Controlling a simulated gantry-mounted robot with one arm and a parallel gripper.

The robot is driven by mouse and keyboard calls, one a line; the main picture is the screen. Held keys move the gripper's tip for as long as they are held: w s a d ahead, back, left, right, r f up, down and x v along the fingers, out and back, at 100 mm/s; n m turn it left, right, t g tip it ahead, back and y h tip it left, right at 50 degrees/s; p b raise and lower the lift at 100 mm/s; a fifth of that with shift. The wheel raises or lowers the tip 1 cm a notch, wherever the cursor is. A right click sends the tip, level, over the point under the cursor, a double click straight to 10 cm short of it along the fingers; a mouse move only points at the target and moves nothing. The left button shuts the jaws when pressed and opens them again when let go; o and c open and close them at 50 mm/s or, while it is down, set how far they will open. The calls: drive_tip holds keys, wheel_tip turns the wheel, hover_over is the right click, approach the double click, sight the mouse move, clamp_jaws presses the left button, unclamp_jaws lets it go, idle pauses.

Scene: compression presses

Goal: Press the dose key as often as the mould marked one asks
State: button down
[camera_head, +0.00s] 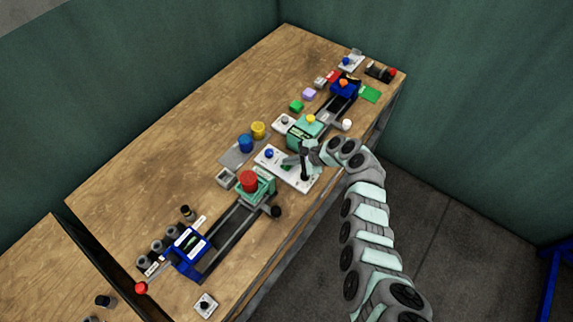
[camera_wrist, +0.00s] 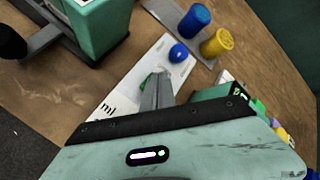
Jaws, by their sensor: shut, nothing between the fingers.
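My gripper (camera_head: 302,160) is over the white dose panel (camera_head: 272,163) in the middle of the bench. In the wrist view its fingers (camera_wrist: 158,80) are closed together with nothing between them. They point at a green key (camera_wrist: 146,84) on the panel (camera_wrist: 112,92) and partly cover it; I cannot tell whether they touch it. A blue ball knob (camera_wrist: 179,52) stands on the same panel, beyond the fingertips. Printed "ml" lettering is partly visible. I cannot make out which mould is marked one, or any number on it.
A teal press with a red top (camera_head: 249,181) stands left of the panel, and another with a yellow top (camera_head: 311,119) stands behind it. A blue carriage (camera_head: 189,241) sits on the near rails. Blue (camera_head: 246,143) and yellow (camera_head: 258,130) cylinders stand behind the panel.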

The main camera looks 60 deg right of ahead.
drive_tip(key=shift+f, duration=0.3)
drive_tip(key=shift+r, duration=0.1)
idle(0.3)
drive_tip(key=shift+r+p, duration=0.75)
drive_tip(key=shift+r, duration=0.1)
drive_tip(key=shift+r, duration=0.1)
wheel_tip(320, 180, up, 5)
drive_tip(key=p, duration=0.4)
drive_tip(key=shift+p, duration=0.4)
idle(0.6)
idle(1.3)
